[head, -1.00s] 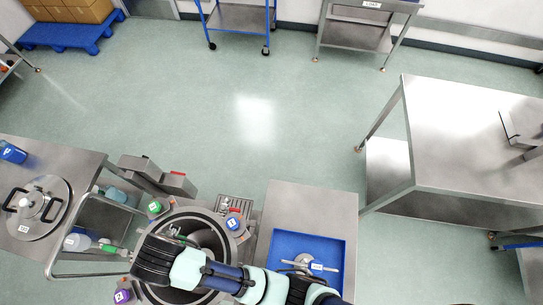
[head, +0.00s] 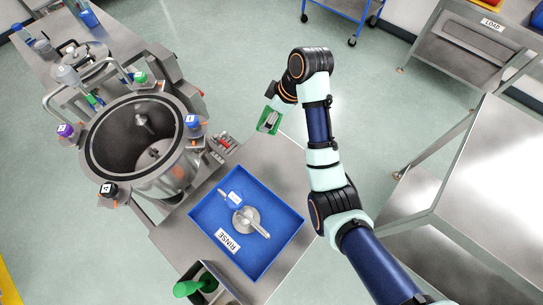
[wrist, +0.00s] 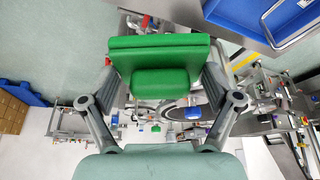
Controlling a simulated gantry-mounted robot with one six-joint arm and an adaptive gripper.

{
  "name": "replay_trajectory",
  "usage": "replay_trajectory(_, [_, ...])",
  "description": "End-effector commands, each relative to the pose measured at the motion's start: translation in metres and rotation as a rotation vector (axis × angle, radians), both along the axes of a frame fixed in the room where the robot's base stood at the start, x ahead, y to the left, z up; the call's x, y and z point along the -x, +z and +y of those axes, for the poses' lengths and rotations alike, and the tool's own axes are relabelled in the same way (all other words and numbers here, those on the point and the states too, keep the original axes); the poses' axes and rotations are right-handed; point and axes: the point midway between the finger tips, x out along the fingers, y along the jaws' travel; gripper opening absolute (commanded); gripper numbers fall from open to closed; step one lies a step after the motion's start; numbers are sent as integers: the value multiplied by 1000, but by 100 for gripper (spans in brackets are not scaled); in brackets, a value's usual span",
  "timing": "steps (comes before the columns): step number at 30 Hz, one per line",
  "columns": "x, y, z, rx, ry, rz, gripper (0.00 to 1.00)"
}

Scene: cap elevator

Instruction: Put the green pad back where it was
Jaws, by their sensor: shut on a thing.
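The green pad (head: 265,126) is in my gripper (head: 272,115), held up in the head view, to the right of the round steel vessel and beyond the far edge of the steel bench. In the wrist view the green pad (wrist: 160,53) looks like a flat block with a smaller raised block on it. The two fingers of my gripper (wrist: 161,85) are shut on it from both sides. What lies directly below the pad is mostly hidden by it in the wrist view.
A blue tray (head: 200,215) marked RINSE holds a metal part (head: 247,221). A green-handled item (head: 187,287) is at the bench's near edge.

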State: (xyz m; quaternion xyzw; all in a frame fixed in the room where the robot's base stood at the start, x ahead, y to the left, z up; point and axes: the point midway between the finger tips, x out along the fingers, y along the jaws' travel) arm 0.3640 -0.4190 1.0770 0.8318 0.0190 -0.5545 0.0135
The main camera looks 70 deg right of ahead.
Motion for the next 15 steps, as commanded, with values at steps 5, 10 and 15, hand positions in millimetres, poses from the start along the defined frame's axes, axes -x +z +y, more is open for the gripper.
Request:
replay_trajectory(5, [0,-22,0,-1,0,0,51])
replay_trajectory(10, [0,-70,2,-5,0,2,51])
replay_trajectory(15, [0,-123,2,-3,-1,2,51])
